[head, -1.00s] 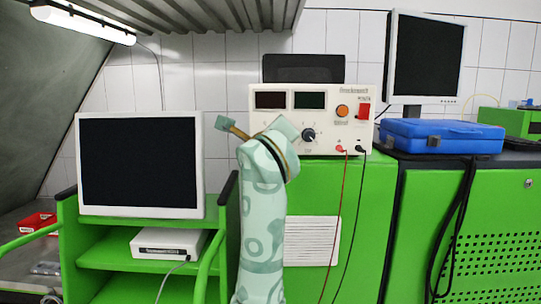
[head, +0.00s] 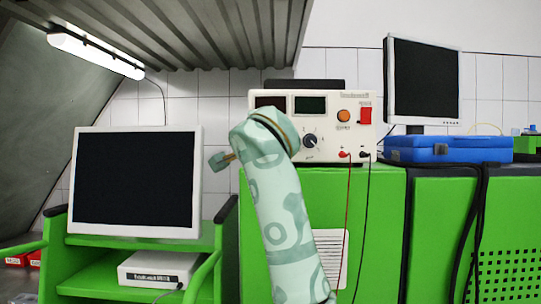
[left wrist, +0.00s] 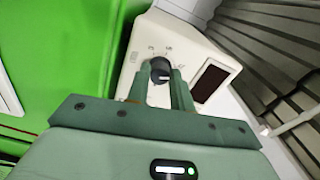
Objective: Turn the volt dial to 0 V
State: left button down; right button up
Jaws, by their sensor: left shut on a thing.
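The power supply (head: 340,108) is a cream box with two dark displays, standing on the green cabinet. In the left wrist view, a black dial (left wrist: 158,64) with a pale mark sits on its face, with small printed numbers around it. My left gripper (left wrist: 162,77) is shut on this dial, one finger on each side. The exact setting is too small to read. In the head view, my left arm covers this dial and the gripper's fingertips. Another black dial (head: 310,141) is visible to the right of the arm. My right gripper is not in view.
An orange knob (head: 343,116) and a red switch (head: 365,115) are on the supply's right side. Red and black leads hang from its front. A white monitor (head: 137,131) stands left, and a blue case (head: 448,149) lies right.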

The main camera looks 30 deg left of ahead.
pick_arm(q)
jog(key=n+b, duration=0.2)
jog(key=n, duration=0.5)
jog(key=n+b, duration=0.3)
jog(key=n, duration=0.5)
jog(key=n+b, duration=0.2)
jog(key=n, duration=0.6)
jog(key=shift+w+d+f, duration=0.15)
jog(key=shift+w+f, duration=0.05)
jog(key=shift+f, duration=0.1)
dwell(0.3)
jog(key=c, duration=1.2)
grip_release()
jog(key=shift+r, duration=0.1)
jog(key=shift+c, duration=0.2)
